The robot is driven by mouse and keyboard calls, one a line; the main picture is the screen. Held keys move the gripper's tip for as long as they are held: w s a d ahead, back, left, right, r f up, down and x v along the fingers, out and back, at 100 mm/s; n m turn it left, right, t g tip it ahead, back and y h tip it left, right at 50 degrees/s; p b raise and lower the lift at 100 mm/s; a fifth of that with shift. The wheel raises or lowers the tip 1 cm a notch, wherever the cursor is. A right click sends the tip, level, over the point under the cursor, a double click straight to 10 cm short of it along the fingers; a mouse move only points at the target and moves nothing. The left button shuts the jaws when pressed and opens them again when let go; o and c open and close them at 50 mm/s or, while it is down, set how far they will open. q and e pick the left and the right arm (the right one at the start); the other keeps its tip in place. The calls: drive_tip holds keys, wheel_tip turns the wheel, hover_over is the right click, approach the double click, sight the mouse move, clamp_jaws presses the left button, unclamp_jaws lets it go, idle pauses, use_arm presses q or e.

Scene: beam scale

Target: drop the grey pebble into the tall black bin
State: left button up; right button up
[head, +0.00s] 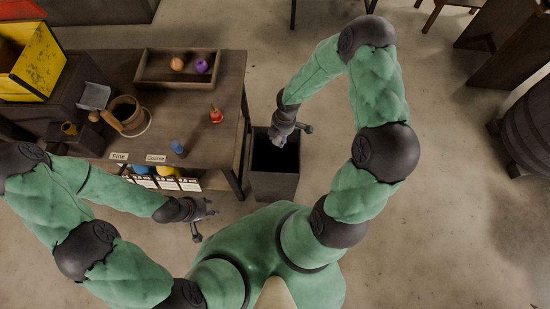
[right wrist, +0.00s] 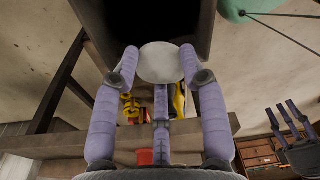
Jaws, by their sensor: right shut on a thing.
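The grey pebble (right wrist: 161,62) is round and pale. It sits between the fingertips of my right gripper (right wrist: 160,68), which is shut on it. In the head view my right gripper (head: 290,138) is over the far part of the opening of the tall black bin (head: 274,186); the pebble cannot be made out there. The bin stands upright on the floor, and its dark inside (right wrist: 150,22) shows beyond the pebble in the right wrist view. My left gripper (head: 206,222) is open and empty, in front of the table and left of the bin.
A wooden table (head: 225,85) stands just left of the bin. The floor right of the bin is clear.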

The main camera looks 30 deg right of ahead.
drive_tip(key=shift+f+b, duration=2.55)
drive_tip(key=shift+f, duration=0.35)
drive_tip(key=o, duration=1.3)
drive_tip(key=shift+r, duration=0.1)
drive_tip(key=r, duration=0.4)
drive_tip(key=d+r, duration=0.1)
drive_tip(key=r, duration=0.6)
drive_tip(key=shift+s+d+r, duration=0.1)
drive_tip(key=shift+d+r, duration=0.1)
drive_tip(key=shift+r, duration=0.2)
